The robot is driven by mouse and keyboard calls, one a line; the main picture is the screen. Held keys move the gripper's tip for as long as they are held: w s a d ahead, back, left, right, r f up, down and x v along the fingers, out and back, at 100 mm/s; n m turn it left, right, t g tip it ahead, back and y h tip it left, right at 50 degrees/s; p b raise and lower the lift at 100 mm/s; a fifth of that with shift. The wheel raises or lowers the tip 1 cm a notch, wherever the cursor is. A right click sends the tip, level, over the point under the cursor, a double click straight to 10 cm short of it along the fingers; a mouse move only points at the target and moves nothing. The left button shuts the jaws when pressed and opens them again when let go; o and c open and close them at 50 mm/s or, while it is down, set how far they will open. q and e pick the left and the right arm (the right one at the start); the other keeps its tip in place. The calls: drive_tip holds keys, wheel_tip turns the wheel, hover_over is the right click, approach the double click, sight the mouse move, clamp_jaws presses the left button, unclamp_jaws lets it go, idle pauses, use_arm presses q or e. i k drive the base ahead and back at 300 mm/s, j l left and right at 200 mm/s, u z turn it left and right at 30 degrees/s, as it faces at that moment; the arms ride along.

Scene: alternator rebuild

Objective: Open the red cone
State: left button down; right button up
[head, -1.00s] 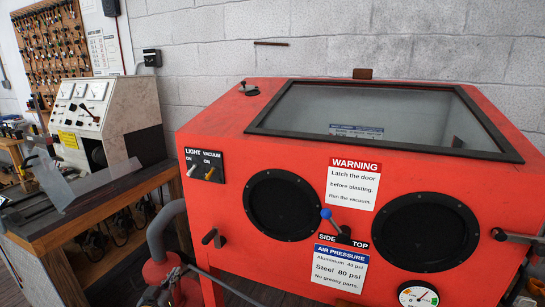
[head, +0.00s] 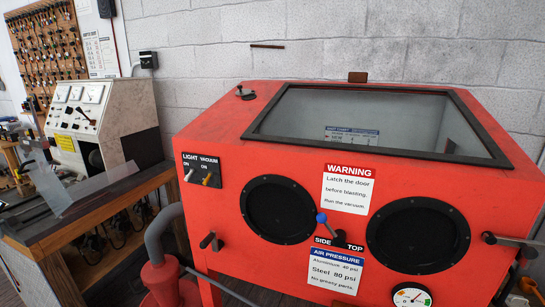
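No object here is clearly marked as a red cone. A red vessel (head: 163,283) with a narrowing top stands low at the left of the red blasting cabinet (head: 228,227), with a grey hose (head: 157,232) running down to it. The frame's bottom edge cuts it off, so I cannot tell its full shape or whether it is open. The cabinet has a framed window (head: 380,117) on top, two round black ports, a blue-knobbed lever (head: 321,217), a black handle (head: 209,241) at left and a latch handle (head: 489,238) at right. Neither of my grippers is in view.
A workbench (head: 100,208) with a white-panelled test machine (head: 78,108) stands at the left. A tool board (head: 45,55) hangs behind it. A pressure gauge (head: 411,297) sits low on the cabinet front. Little floor shows between bench and cabinet.

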sight(161, 275)
drive_tip(key=u, duration=1.2)
